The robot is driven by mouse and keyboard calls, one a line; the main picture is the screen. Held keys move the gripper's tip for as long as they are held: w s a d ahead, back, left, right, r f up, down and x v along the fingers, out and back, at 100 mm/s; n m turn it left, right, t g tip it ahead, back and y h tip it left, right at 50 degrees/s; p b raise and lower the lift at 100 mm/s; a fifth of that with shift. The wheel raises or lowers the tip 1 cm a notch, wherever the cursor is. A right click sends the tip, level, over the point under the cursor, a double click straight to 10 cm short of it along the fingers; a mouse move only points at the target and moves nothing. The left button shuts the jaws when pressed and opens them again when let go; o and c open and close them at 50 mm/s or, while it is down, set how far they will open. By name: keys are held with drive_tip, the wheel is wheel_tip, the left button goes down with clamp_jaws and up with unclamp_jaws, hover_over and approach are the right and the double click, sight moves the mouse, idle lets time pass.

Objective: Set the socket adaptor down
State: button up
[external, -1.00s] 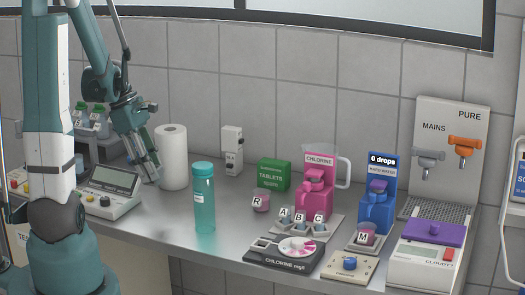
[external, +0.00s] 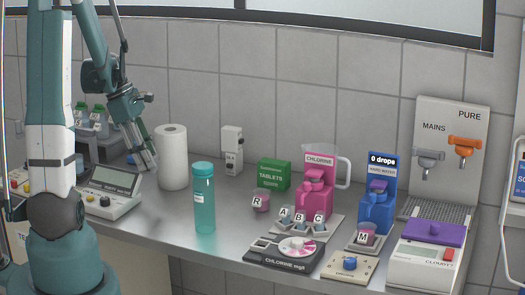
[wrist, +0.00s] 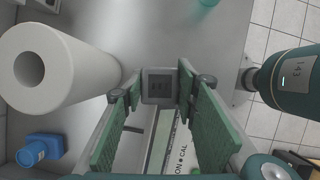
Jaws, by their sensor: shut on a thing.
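The socket adaptor (wrist: 160,86) looks like a small grey square block with a darker face. It sits between the tips of my green-padded fingers in the wrist view. My gripper (external: 147,166) is shut on it and points downward, above the bench between the paper roll and the grey meter. The adaptor cannot be made out in the external view. In the wrist view my gripper (wrist: 160,92) has the meter below and partly behind its fingers.
The white paper roll (external: 172,158) stands close to the right of my gripper. The grey meter (external: 112,193) is to the left. A teal bottle (external: 204,200) stands further right. Bare bench lies between the roll and the bottle.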

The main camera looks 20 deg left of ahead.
drive_tip(key=w+a+n+p, duration=0.1)
drive_tip(key=w+a, duration=0.5)
drive_tip(key=a, duration=0.2)
drive_tip(key=w+a+n+t+p, duration=0.1)
drive_tip(key=w+a, duration=0.5)
drive_tip(key=a, duration=0.3)
drive_tip(key=shift+w+f, duration=0.2)
drive_tip(key=shift+w, duration=0.05)
drive_tip(key=shift+f, duration=3.15)
drive_tip(key=shift+f+b, duration=0.35)
drive_tip(key=shift+f, duration=1.5)
drive_tip(key=shift+f, duration=0.15)
drive_tip(key=o, duration=0.9)
